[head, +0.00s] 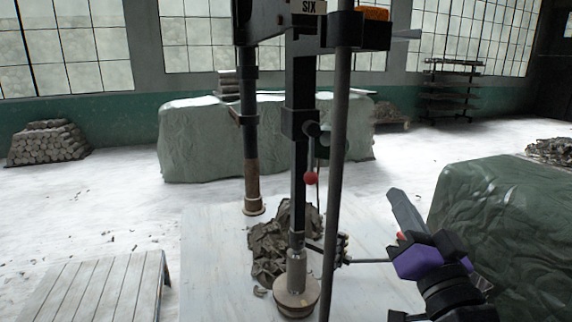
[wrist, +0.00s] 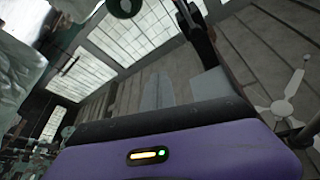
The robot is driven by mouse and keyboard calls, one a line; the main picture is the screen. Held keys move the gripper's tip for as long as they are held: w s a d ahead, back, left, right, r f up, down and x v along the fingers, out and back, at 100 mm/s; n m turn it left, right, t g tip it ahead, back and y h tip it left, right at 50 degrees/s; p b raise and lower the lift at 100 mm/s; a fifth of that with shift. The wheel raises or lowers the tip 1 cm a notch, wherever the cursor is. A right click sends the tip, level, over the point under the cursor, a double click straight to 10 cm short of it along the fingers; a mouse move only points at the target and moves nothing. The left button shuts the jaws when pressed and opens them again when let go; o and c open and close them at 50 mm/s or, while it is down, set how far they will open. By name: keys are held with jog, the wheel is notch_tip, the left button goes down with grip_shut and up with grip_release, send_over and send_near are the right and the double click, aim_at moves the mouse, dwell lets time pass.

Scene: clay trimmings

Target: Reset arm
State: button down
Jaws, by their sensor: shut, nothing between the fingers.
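My gripper (head: 405,212) is at the lower right in the head view, on the purple wrist, pointing up and to the left. It is shut and holds nothing. In the wrist view the purple housing fills the bottom, with the shut grey fingers (wrist: 158,92) above it and the windows and ceiling behind. The arm is beside a dark upright machine (head: 300,130) with a thin vertical pole. A thin horizontal rod from the machine reaches close to my wrist; I cannot tell whether they touch.
A heap of dark clay trimmings (head: 268,255) lies on the pale slab (head: 212,290) around the machine's foot. A green covered block (head: 505,225) stands close on the right. A slatted platform (head: 95,290) is at the lower left. The floor (head: 110,205) at left is largely clear.

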jog(key=s+d+f+n+g+h, duration=0.1)
jog(key=s+d+f+n, duration=0.15)
jog(key=s+f, duration=1.45)
jog(key=s+a+f+g, duration=0.1)
jog(key=s+f+g, duration=0.2)
jog(key=s, duration=0.9)
jog(key=s+f+n+g, duration=0.1)
jog(key=s+f+g, duration=0.2)
jog(key=s+f, duration=0.6)
jog(key=s, duration=0.4)
jog(key=shift+a+h, duration=0.4)
